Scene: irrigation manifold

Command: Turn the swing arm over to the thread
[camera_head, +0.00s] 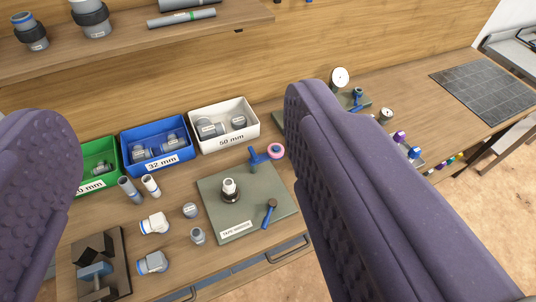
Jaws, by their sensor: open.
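A grey-green board (211,203) with a label that seems to read "TAPE WINDER" lies on the bench. At its back stands the blue swing arm (259,157), with a pink ring (276,151) at its right end. The thread (229,186) is on a pale upright fitting with a dark collar, left of the board's middle. The swing arm points right, away from the thread. A blue crank with a dark knob (269,212) is at the board's right. My gripper (180,108) is open and empty, its two purple fingers wide apart in the foreground, apart from the board.
Green (98,171), blue (157,151) and white (224,126) bins of fittings stand behind. Loose fittings (154,223) lie left of the board, and a dark vise-like fixture (96,262) at front left. A shelf (130,38) overhangs the back. My right finger hides part of the bench.

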